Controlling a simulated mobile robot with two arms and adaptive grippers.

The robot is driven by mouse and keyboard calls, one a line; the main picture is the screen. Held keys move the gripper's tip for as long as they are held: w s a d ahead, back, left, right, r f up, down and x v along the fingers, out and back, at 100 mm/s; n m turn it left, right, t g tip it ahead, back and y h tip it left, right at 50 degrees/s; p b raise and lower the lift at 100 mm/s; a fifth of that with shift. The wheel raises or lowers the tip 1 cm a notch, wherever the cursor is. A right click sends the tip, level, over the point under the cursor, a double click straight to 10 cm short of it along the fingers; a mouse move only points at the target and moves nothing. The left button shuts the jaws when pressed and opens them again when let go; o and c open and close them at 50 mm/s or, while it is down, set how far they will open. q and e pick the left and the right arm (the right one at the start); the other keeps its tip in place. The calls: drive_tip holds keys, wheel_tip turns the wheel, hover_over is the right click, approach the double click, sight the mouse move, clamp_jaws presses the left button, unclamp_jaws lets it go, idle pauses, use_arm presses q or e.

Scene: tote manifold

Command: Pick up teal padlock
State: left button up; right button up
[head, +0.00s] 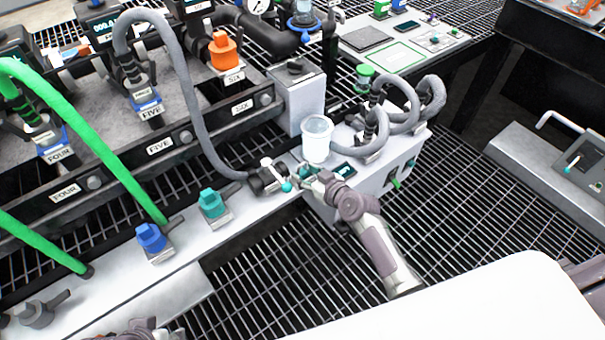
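A teal block-shaped piece (212,203) sits on a grey base on the white ledge, left of my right gripper. I cannot tell whether it is the padlock. My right gripper (303,175) is over the ledge beside a white cup and a small valve with a teal-tipped lever (270,173). Small teal parts show at its fingers, but I cannot tell whether they are the padlock or the gripper's own. Whether its fingers are closed is too small to tell. Part of my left gripper (140,333) shows at the bottom edge, mostly cut off.
The white cup (317,138) stands close to the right gripper. A blue block piece (150,237) sits further left on the ledge. Grey hoses (398,105) loop at the right end, and green hoses (95,150) cross the left. Open grating floor lies at the right.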

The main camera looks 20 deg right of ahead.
drive_tip(key=c, duration=0.7)
drive_tip(key=shift+r, duration=0.2)
drive_tip(key=shift+r, duration=0.2)
use_arm(q)
wheel_tip(320, 180, down, 16)
drive_tip(key=g+p, duration=0.1)
drive_tip(key=p, duration=0.3)
drive_tip(key=shift+w+d+r, duration=0.15)
drive_tip(key=shift+w+r, duration=0.1)
drive_tip(key=shift+w, duration=0.05)
use_arm(e)
drive_tip(key=s+d+r, duration=0.2)
drive_tip(key=s+r, duration=0.1)
drive_tip(key=s+d+r, duration=0.3)
drive_tip(key=r, duration=0.1)
drive_tip(key=s+d+r, duration=0.2)
drive_tip(key=r, duration=0.1)
drive_tip(key=shift+s+d+r, duration=0.15)
drive_tip(key=shift+s+d, duration=0.15)
drive_tip(key=shift+s, duration=0.1)
